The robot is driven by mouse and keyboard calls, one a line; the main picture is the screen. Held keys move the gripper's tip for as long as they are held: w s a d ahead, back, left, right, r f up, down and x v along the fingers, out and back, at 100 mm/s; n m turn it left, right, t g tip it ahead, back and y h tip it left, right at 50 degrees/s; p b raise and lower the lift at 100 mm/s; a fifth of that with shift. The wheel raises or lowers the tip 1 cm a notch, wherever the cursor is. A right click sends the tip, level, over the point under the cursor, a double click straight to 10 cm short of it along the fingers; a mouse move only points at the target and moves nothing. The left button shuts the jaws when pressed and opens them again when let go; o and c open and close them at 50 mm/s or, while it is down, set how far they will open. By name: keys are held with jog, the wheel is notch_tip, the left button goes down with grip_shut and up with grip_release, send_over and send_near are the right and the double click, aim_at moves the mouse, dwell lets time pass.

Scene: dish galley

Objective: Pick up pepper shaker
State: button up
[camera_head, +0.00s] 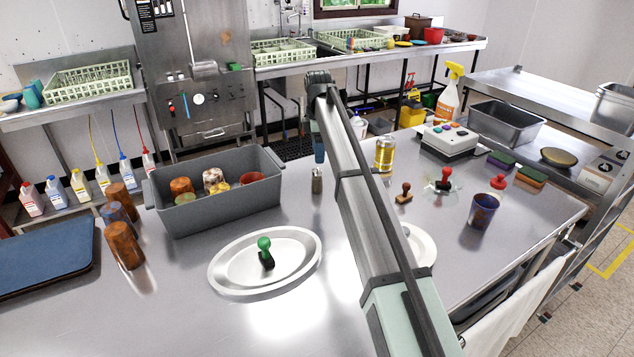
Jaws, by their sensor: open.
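The pepper shaker (316,182) appears to be the small upright shaker with a pale top and a darker body. It stands on the steel table, between the grey tub and my arm. My gripper (319,157) hangs down at the far end of my arm, looking just above or behind the shaker. It is small and partly hidden by my arm, so its fingers do not show clearly. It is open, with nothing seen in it. I cannot tell the exact gap between it and the shaker.
A grey tub (215,215) with several cups stands left of the shaker. An oval plate (228,277) holding a green-handled stamp lies in front. A yellow can (384,155) stands right of my arm. Rusty cups (124,246) stand at the left.

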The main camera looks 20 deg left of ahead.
aim_at(318, 176)
notch_tip(318, 176, down, 11)
jog(key=shift+a+r, duration=0.1)
jog(key=shift+r, duration=0.1)
dwell(0.4)
jog(key=c, duration=1.2)
jog(key=shift+r, duration=0.15)
